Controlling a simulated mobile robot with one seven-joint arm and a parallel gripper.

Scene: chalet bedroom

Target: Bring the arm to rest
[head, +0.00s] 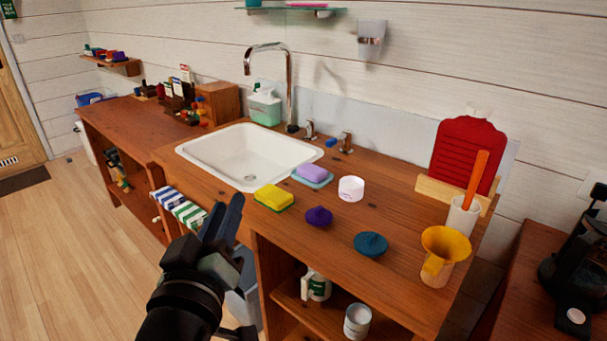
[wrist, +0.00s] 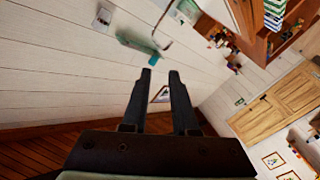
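My gripper (head: 222,215) is raised in front of the wooden counter (head: 400,205), left of the yellow sponge in the head view. Its fingers point up and away from my body. In the wrist view my gripper (wrist: 160,76) shows two dark fingers standing apart, with nothing between them. It appears clear of the counter, touching nothing that I can see.
A white sink (head: 250,155) with a tap is set in the counter. On top are a yellow sponge (head: 273,197), a purple lid (head: 319,216), a teal lid (head: 370,244), a white jar (head: 351,188) and a yellow funnel (head: 446,246). Open floor (head: 70,240) lies left.

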